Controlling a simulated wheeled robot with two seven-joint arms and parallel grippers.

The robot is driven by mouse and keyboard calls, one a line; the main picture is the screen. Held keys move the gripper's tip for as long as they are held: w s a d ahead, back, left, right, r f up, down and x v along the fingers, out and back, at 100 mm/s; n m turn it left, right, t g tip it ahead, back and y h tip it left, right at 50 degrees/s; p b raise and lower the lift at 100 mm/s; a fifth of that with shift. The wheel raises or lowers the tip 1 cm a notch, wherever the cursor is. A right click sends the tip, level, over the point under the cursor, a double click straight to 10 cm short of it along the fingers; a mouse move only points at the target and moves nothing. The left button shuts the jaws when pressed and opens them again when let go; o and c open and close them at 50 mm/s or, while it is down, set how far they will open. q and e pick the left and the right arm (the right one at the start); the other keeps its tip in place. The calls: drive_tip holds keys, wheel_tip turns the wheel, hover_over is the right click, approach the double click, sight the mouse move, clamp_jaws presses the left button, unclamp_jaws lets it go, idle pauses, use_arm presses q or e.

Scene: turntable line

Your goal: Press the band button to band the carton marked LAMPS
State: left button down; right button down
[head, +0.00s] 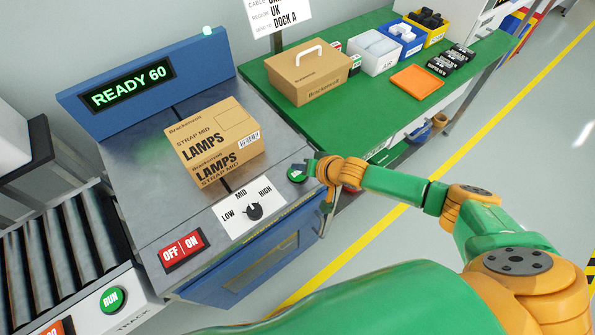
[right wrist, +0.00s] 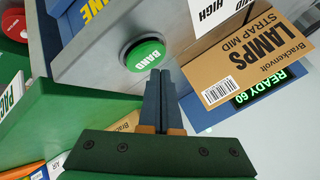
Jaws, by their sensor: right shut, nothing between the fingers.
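The brown carton marked LAMPS (head: 240,128), also labelled STRAP MID, sits on the grey strapping machine (head: 135,192). The carton also shows in the right wrist view (right wrist: 240,62). The round green band button (head: 296,175) is at the machine's front right corner; its word BAND reads clearly in the right wrist view (right wrist: 143,54). My right gripper (head: 308,167) is shut and empty, its fingertips (right wrist: 160,74) close beside the button; I cannot tell whether they touch it. The machine's display (head: 128,84) reads READY 60. My left gripper is not in view.
A LOW/MID/HIGH dial (head: 254,211) and a red OFF/ON switch (head: 182,249) are on the machine's front. A roller conveyor (head: 62,248) with a green RUN button (head: 112,299) is at left. A green table (head: 355,112) at right holds another carton (head: 309,75) and several bins.

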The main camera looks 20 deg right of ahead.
sight(300, 176)
drive_tip(key=shift+f, duration=0.15)
idle(0.4)
drive_tip(key=shift+f, duration=0.25)
drive_tip(key=shift+f+b, duration=0.55)
idle(0.6)
drive_tip(key=shift+r, duration=0.1)
drive_tip(key=shift+r+p, duration=0.9)
drive_tip(key=shift+p, duration=0.15)
wheel_tip(300, 176, up, 5)
drive_tip(key=p, duration=0.5)
drive_tip(key=shift+r, duration=0.1)
